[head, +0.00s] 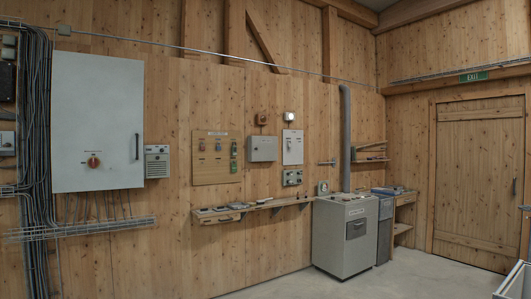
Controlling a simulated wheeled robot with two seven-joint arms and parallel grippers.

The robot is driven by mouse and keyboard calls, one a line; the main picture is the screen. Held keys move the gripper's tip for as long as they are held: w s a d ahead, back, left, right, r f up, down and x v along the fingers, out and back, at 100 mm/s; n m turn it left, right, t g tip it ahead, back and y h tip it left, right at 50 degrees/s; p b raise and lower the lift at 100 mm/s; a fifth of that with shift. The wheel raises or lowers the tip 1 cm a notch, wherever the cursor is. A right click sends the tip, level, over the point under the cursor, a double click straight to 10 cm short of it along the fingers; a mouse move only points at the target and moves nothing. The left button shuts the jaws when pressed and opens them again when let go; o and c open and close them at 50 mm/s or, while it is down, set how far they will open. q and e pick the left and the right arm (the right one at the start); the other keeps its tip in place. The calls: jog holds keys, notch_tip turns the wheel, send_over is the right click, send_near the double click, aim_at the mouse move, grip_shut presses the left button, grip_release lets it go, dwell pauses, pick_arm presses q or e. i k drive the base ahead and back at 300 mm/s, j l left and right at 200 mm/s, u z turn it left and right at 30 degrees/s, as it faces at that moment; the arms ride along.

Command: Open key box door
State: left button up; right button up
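A small grey box (262,148) is mounted on the wooden wall near the middle of the head view, and its front looks shut. It may be the key box, but its label is too small to read. A taller white box (292,147) with a dark mark on its front hangs just to its right and also looks shut. I cannot tell for certain which of them is the key box. Neither of my grippers is in view.
A shelf (250,208) with small items runs below the boxes. A wooden board (217,157) with hanging items is left of them. A large grey cabinet (97,122) hangs further left. A grey machine (345,237) stands on the floor. The wooden door (478,180) is shut.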

aim_at(264, 148)
jog(key=j+u, duration=0.15)
jog(key=u, duration=0.65)
jog(key=i+j+u, duration=0.1)
jog(key=i+j, duration=0.2)
jog(key=j, duration=0.2)
jog(key=i+j, duration=0.25)
jog(key=j, duration=0.25)
jog(key=i+j+u, duration=0.15)
jog(key=i+j, duration=0.15)
jog(key=j, duration=0.2)
jog(key=i+j, duration=0.1)
jog(key=i, duration=0.65)
jog(key=i+j, duration=0.1)
jog(key=i, duration=0.65)
jog(key=i+j+z, duration=0.1)
jog(key=i, duration=0.65)
jog(key=i+l+z, duration=0.1)
jog(key=i+z, duration=0.8)
jog(key=i+j+z, duration=0.3)
jog(key=i+z, duration=0.15)
jog(key=i+l+z, duration=0.15)
jog(key=i+z, duration=1.1)
jog(key=i+u, duration=0.2)
jog(key=i, duration=0.35)
jog(key=i+l+u, duration=0.2)
jog(key=i, duration=0.35)
